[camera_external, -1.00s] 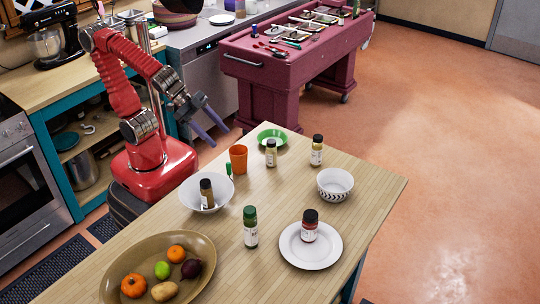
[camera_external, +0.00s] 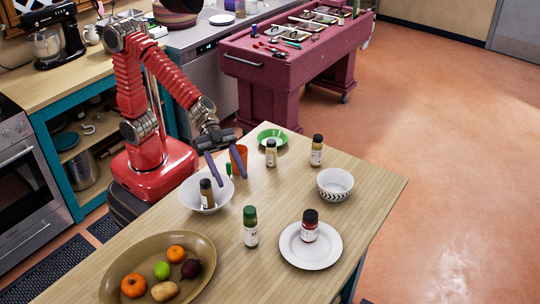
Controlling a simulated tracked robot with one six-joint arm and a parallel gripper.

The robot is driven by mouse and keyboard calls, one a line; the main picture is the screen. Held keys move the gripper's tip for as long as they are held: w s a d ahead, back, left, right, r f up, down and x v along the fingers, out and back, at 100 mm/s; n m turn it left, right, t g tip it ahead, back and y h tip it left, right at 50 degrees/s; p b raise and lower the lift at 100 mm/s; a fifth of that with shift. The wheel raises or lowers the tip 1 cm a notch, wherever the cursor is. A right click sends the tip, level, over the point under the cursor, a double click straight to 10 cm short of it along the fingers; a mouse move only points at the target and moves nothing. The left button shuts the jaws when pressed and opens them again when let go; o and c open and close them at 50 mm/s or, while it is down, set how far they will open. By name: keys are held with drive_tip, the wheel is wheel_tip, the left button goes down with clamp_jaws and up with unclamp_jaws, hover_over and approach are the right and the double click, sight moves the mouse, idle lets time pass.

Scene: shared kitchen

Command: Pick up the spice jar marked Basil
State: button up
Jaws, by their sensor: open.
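Several spice jars stand on the wooden table, with labels too small to read, so I cannot tell which says Basil. A jar with green contents and a green lid (camera_external: 250,228) stands upright at the middle front. A brown jar (camera_external: 206,193) stands in a white bowl (camera_external: 188,193). A red jar (camera_external: 309,227) is on a white plate (camera_external: 325,250).
An orange cup (camera_external: 241,155) stands partly behind my gripper, with a small green item (camera_external: 229,170) near the fingers. A green dish (camera_external: 272,134), a patterned bowl (camera_external: 335,184) and an oval tray (camera_external: 115,265) of produce are also on the table. The table's centre is clear.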

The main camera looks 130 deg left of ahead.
idle(0.3)
approach(250, 210)
drive_tip(key=shift+w+d+f, duration=1.1)
drive_tip(key=shift+w+f, duration=0.4)
drive_tip(key=shift+w, duration=0.2)
drive_tip(key=shift+w, duration=0.1)
drive_tip(key=shift+x, duration=2.55)
drive_tip(key=shift+a, duration=0.2)
drive_tip(key=shift+c, duration=0.3)
clamp_jaws()
